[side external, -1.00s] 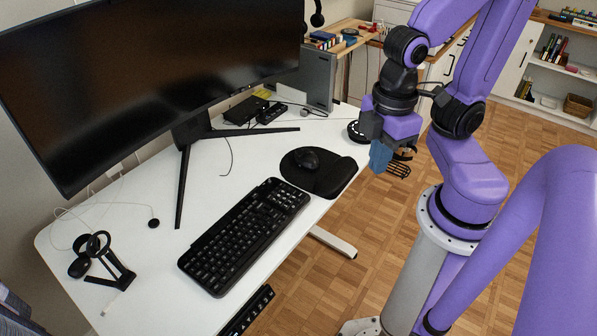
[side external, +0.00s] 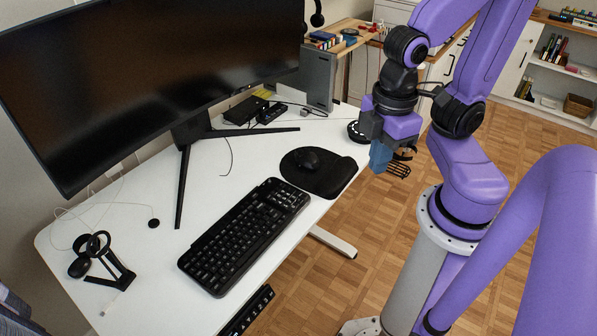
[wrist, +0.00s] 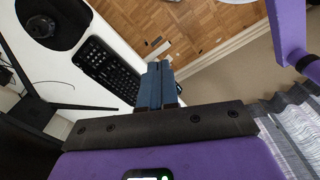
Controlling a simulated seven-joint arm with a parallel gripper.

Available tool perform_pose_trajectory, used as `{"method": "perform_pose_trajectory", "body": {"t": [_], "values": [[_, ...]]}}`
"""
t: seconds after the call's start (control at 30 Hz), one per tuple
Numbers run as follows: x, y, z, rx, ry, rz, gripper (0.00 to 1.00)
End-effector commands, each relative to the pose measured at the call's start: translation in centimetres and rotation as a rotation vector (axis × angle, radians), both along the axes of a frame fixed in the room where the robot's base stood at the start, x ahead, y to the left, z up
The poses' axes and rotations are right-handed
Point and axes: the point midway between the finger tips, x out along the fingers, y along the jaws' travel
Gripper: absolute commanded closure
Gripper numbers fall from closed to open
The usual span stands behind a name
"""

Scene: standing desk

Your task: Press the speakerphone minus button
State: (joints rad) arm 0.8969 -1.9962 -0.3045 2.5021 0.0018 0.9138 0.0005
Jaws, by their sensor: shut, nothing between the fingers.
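A round black device with a pale ring, which looks like the speakerphone (side external: 355,131), sits at the far right edge of the white desk (side external: 140,190). It is partly hidden behind my gripper (side external: 377,168), and its minus button cannot be made out. My gripper has blue fingers pointing down, shut and empty, just right of and in front of the device and near the desk edge. In the wrist view the shut fingers (wrist: 157,70) point toward the keyboard side and floor; the speakerphone does not show there.
A black mouse (side external: 307,159) lies on a mouse pad (side external: 335,178), left of my gripper. A keyboard (side external: 245,235) lies along the front edge. A large monitor (side external: 150,75) stands behind. A headset-like item (side external: 95,245) is at the left. Open floor lies right of the desk.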

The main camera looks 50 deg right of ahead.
Motion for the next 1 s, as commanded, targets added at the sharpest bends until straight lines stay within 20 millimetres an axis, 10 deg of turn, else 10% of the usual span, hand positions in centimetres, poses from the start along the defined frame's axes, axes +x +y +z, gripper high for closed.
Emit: {"method": "perform_pose_trajectory", "body": {"t": [0.47, 1.0], "values": [[2.2, 0.4, -0.8, 0.014, 0.105, -0.232, 1.0], [10.4, 0.0, -2.8, 0.154, 0.343, -0.866, 1.0]]}}
